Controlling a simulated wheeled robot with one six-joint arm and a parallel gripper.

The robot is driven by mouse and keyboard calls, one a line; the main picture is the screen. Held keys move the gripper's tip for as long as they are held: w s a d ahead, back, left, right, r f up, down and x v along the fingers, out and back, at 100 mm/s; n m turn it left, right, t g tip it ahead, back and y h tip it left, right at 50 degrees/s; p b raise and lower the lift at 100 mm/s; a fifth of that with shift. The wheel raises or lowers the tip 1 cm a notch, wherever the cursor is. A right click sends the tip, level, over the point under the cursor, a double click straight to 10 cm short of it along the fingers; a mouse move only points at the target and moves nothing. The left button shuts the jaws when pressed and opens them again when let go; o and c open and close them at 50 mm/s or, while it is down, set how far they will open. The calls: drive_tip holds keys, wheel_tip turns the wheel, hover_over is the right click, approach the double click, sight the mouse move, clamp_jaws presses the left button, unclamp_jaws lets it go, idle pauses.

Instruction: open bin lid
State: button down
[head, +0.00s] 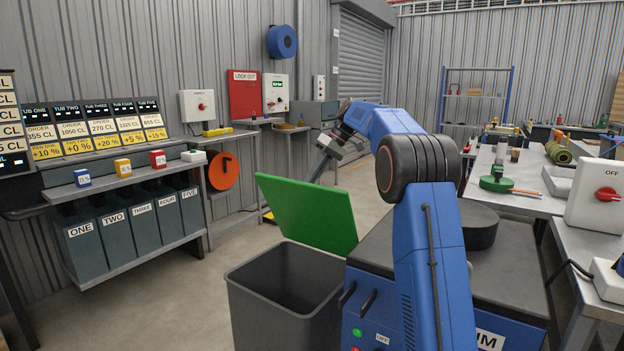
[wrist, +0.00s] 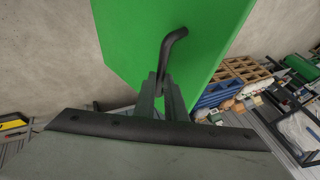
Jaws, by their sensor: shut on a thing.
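The bin (head: 285,290) is dark grey and stands on the floor in front of me, its mouth partly uncovered. Its green lid (head: 308,212) is tilted up steeply above the bin's far side. In the wrist view the lid (wrist: 190,35) fills the upper middle, with a dark bent handle (wrist: 168,55) on its face. My gripper (wrist: 167,80) is shut on the handle. In the head view my gripper (head: 325,172) is behind the lid's upper right, and its fingertips are mostly hidden there.
A bench with a dark round lump (head: 466,226) stands right of the bin. A rack of numbered tubs (head: 115,235) is along the left wall. A workbench (head: 510,180) with tools is at right. The floor left of the bin is clear.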

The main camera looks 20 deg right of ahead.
drive_tip(key=shift+d+f, duration=0.1)
drive_tip(key=shift+f, duration=0.1)
drive_tip(key=c, duration=1.8)
unclamp_jaws()
drive_tip(key=shift+r, duration=0.15)
drive_tip(key=w+v, duration=0.1)
drive_tip(key=v, duration=1)
drive_tip(key=shift+s+d+r, duration=0.25)
drive_tip(key=shift+s+r, duration=0.1)
drive_tip(key=shift+s, duration=0.1)
